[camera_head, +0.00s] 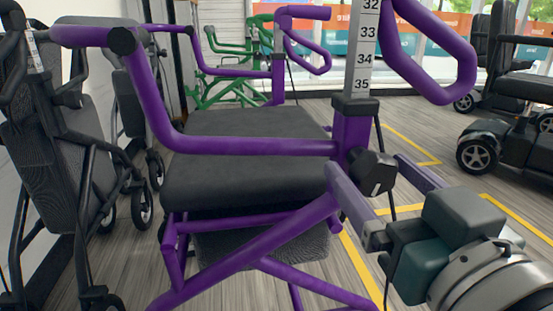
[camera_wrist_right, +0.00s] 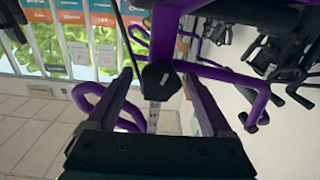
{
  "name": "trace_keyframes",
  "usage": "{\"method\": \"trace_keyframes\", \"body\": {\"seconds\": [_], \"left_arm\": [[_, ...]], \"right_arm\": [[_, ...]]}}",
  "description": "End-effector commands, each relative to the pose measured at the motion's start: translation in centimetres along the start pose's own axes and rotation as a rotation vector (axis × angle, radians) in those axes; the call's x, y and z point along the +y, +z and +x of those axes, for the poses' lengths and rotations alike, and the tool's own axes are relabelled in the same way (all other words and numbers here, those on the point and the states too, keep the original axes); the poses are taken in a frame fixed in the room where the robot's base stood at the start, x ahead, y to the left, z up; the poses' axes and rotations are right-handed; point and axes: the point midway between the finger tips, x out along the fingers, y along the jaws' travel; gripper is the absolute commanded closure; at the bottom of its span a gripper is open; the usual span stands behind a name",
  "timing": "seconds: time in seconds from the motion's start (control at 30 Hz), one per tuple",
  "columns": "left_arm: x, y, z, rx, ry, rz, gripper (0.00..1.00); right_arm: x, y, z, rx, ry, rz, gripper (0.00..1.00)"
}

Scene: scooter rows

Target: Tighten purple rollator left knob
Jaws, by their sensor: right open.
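The purple rollator (camera_head: 235,145) stands in the middle of the head view with its dark seat (camera_head: 240,160). A black knob (camera_head: 373,173) with a pale mark sits on its near purple post, below a numbered scale strip. My right gripper (camera_head: 366,167) reaches in from the lower right, open, with its fingers on either side of the knob. In the right wrist view the knob (camera_wrist_right: 159,80) shows near the fingertips (camera_wrist_right: 157,76), with a visible gap on each side. I cannot tell how deep it sits between them. My left gripper is not in view.
A black folded walker (camera_head: 60,150) stands close on the left. A green rollator (camera_head: 235,60) is behind the purple one. A black wheeled scooter or chair (camera_head: 510,110) stands at the right. Wood-look floor with yellow lines is open between.

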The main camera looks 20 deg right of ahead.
Motion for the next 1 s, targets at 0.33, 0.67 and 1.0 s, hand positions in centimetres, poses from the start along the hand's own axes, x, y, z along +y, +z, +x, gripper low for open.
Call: {"method": "trace_keyframes", "body": {"seconds": [0.33,0.67,1.0], "left_arm": [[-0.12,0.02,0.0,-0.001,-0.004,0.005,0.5],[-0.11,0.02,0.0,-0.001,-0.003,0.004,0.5],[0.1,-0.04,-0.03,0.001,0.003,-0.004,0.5]], "right_arm": [[0.0,0.01,-0.04,0.0,0.0,0.0,0.37],[-0.01,0.02,-0.05,0.0,0.0,0.0,0.74],[-0.02,0.0,-0.05,0.0,-0.001,0.001,1.0]]}}
